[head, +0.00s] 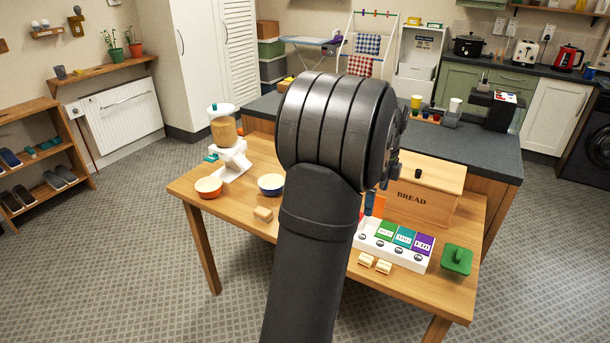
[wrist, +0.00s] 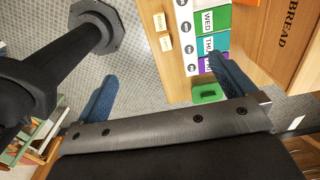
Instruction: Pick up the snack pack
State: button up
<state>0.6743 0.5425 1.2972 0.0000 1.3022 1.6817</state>
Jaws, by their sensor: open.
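No thing I can name for sure as the snack pack shows in either view; my arm hides the middle of the table in the head view. A small orange patch (head: 379,204) shows beside my arm in front of the bread box; I cannot tell what it is. My gripper (wrist: 165,89) is open, its two blue fingers wide apart, with floor and the table's edge between them. In the head view a blue fingertip (head: 370,201) shows just right of my arm, above the table. Nothing is held.
On the wooden table (head: 325,252) are a white organizer (head: 405,257) with coloured lids, a green lidded thing (head: 456,259), a bread box (head: 423,203), small labelled blocks (head: 374,264), a red bowl (head: 208,188), a blue bowl (head: 271,185) and a dispenser (head: 226,137).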

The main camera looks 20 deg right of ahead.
jog(key=c, duration=1.3)
jog(key=shift+f, duration=0.1)
jog(key=n, duration=1.7)
send_over(366, 257)
jog(key=f, duration=1.8)
jog(key=shift+s+a+f, duration=0.15)
jog(key=shift+s+a, duration=0.15)
jog(key=shift+w+d+f, duration=0.15)
jog(key=shift+f, duration=1.2)
jog(key=shift+w+d+f, duration=0.1)
jog(key=shift+d+f, duration=0.05)
jog(key=shift+f, duration=1.15)
